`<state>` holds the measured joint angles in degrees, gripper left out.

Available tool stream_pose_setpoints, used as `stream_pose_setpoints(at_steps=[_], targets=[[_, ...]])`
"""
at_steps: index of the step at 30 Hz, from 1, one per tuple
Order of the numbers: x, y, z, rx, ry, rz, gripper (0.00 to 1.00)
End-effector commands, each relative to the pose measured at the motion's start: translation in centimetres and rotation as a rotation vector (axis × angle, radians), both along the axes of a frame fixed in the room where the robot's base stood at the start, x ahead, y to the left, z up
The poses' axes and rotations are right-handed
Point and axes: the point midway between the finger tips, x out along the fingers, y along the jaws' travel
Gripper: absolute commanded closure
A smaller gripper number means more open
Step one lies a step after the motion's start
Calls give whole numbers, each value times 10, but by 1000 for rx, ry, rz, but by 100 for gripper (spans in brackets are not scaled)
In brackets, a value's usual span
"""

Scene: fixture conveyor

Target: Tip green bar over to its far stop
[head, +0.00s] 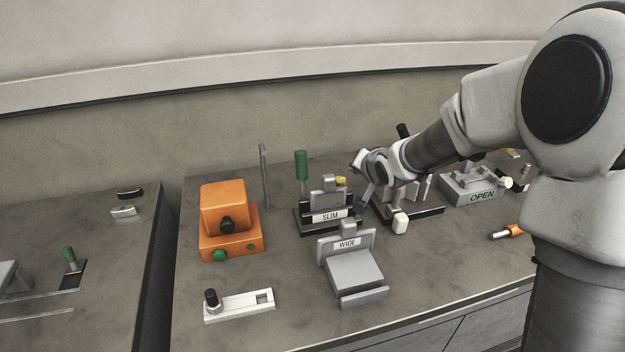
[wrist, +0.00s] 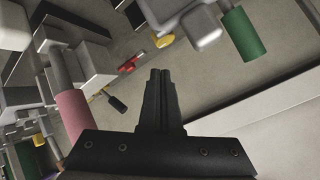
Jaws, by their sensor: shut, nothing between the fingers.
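The green bar (head: 301,165) is a green-gripped lever standing upright at the back left of the fixture labelled SLIM (head: 328,216). A green grip, apparently the same one, shows at the upper right of the wrist view (wrist: 243,34). My gripper (head: 365,192) is to the right of the bar, beside the right end of the SLIM fixture, and apart from the bar. In the wrist view its black fingers (wrist: 158,76) are together with nothing between them. The arm partly hides the fixture to its right.
An orange box (head: 228,208) stands left of the bar, with a thin grey post (head: 265,178) between. The WIDE fixture (head: 354,272) is in front. The OPEN fixture (head: 474,188) is at right. A pink cylinder (wrist: 72,113) is close on the gripper's left in the wrist view.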

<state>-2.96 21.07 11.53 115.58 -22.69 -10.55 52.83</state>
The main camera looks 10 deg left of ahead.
Motion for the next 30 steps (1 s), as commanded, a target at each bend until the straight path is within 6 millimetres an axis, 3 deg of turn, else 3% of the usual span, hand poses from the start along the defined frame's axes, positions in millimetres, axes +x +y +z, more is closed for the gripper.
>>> stream_pose_setpoints(at_steps=[9,15,23,30], targets=[[-85,21,6,612,-14,-109,100],[-123,28,14,863,27,-119,100],[-132,35,16,962,55,-114,100],[-102,58,8,963,56,-113,100]])
